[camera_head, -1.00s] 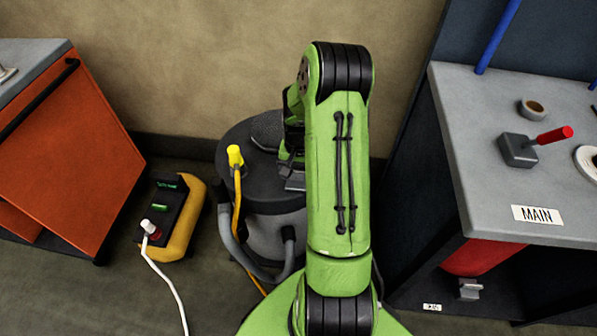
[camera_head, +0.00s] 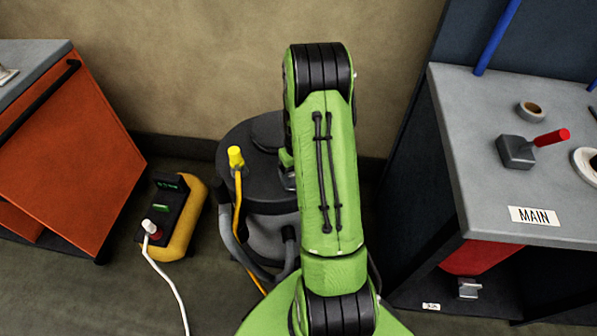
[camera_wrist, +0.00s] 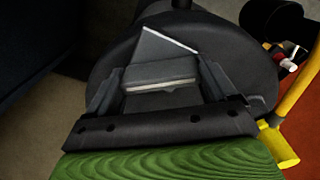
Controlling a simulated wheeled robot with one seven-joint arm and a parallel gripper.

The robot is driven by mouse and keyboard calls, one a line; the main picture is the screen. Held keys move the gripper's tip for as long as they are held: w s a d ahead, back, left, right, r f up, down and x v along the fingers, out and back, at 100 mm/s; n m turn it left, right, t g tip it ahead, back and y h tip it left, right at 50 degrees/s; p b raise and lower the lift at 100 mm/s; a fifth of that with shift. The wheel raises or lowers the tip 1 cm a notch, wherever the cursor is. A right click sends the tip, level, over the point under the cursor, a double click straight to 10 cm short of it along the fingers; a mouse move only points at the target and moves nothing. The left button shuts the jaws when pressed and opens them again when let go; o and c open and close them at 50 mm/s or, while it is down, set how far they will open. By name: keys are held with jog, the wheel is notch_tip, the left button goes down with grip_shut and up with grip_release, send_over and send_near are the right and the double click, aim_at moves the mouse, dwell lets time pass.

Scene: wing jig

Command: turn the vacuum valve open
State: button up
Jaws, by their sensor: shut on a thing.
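A small grey box with a red lever (camera_head: 550,137) stands on the right bench top, its lever pointing right and slightly up; I cannot tell if it is the vacuum valve. The vacuum (camera_head: 240,165), a dark round drum, stands on the floor by the wall, partly behind my arm. In the wrist view my gripper (camera_wrist: 160,86) is above the drum's lid (camera_wrist: 240,60), shut on a grey block-like piece (camera_wrist: 158,70). A flat grey wedge shows just beyond it. In the head view my arm hides most of the gripper and the held piece.
A yellow-black power box (camera_head: 180,215) with a white cord sits left of the drum. A yellow plug (camera_head: 236,157) and cord hang at the drum. An orange cabinet (camera_head: 70,150) is at left. The right bench (camera_head: 470,130) carries a MAIN label and tape rolls.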

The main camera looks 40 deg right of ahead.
jog(key=n, duration=0.5)
jog(key=shift+n, duration=0.3)
jog(key=n, duration=0.5)
jog(key=shift+p, duration=0.3)
jog(key=shift+n, duration=0.3)
jog(key=o, duration=0.8)
jog(key=shift+o, duration=0.2)
notch_tip(320, 180, up, 16)
jog(key=p, duration=0.5)
jog(key=shift+f, duration=0.15)
